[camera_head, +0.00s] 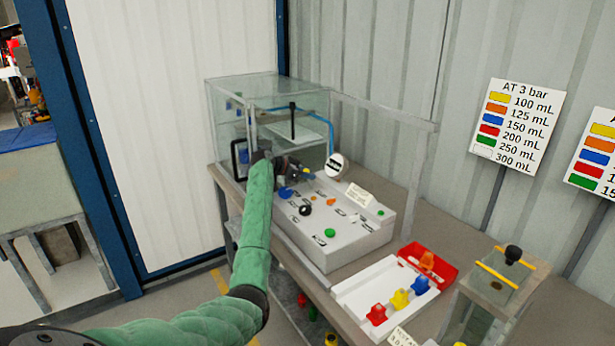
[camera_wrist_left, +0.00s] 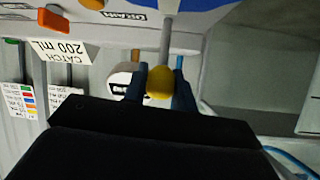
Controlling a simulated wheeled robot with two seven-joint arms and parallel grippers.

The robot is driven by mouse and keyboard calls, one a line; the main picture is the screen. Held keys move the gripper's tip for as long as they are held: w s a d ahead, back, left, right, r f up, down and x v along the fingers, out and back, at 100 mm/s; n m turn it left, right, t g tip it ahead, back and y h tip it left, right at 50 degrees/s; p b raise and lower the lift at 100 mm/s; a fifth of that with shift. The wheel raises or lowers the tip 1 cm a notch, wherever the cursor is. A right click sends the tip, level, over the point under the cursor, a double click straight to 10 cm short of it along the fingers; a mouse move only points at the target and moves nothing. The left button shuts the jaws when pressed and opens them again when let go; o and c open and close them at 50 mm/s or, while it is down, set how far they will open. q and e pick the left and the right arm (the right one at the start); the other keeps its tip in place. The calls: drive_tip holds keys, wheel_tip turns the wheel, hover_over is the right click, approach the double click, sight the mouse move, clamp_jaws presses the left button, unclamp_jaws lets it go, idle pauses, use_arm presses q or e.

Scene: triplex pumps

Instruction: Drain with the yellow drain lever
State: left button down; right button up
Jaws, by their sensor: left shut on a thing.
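The yellow drain lever shows in the left wrist view as a yellow knob (camera_wrist_left: 160,83) on a grey rod, beside an upside-down DRAIN label (camera_wrist_left: 127,14). My left gripper (camera_wrist_left: 160,76) has its two dark fingers on either side of the knob and is shut on it. In the head view, my left gripper (camera_head: 293,170) is at the far left end of the grey pump panel (camera_head: 340,248), by the glass tank (camera_head: 225,115). The lever is mostly hidden there, with a small yellow spot beside the fingers. My right gripper is not in view.
A round white dial (camera_head: 337,165) and a small CATCH 200 mL card (camera_head: 360,195) stand near the gripper.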

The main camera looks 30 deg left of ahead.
use_arm(q)
drive_tip(key=shift+a, duration=0.15)
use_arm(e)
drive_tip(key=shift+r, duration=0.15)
use_arm(q)
drive_tip(key=c, duration=1.3)
unclamp_jaws()
drive_tip(key=shift+s, duration=0.1)
drive_tip(key=shift+o, duration=0.8)
drive_tip(key=shift+s+a, duration=0.1)
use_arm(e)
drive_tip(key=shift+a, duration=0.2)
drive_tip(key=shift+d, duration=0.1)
use_arm(q)
drive_tip(key=shift+s+a, duration=0.1)
drive_tip(key=shift+s, duration=0.15)
drive_tip(key=shift+b+v, duration=1.4)
drive_tip(key=shift+v, duration=2.2)
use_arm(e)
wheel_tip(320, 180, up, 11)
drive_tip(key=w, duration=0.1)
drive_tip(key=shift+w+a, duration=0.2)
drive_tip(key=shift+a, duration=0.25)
